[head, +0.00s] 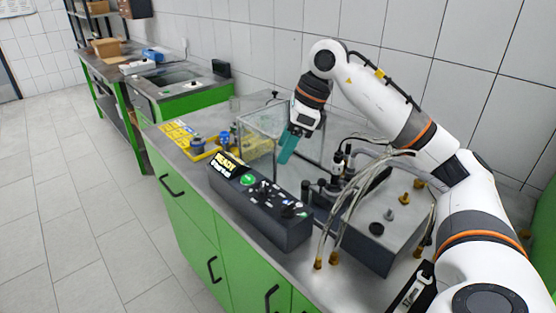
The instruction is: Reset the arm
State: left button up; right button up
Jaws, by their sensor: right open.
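My right arm (405,110), white with orange bands, comes in from the right edge, arches up near the tiled wall and bends down over the bench. My right gripper (287,151), with teal fingers, points down beside the clear tank (245,132), above the bench and behind the black control box. It is open and I see nothing held in it. Its exact height above the bench is hard to tell. My left gripper is not in view.
The black control box (290,231) with a lit READY display (229,164) and green button (247,180) lies along the front of the bench. A grey metal box (375,256), hoses and brass fittings (333,258) crowd the right. A yellow tray (178,134) holds blue parts.

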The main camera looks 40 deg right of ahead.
jog(key=shift+s+d+r, duration=0.1)
jog(key=shift+d+r, duration=0.05)
jog(key=shift+r, duration=0.25)
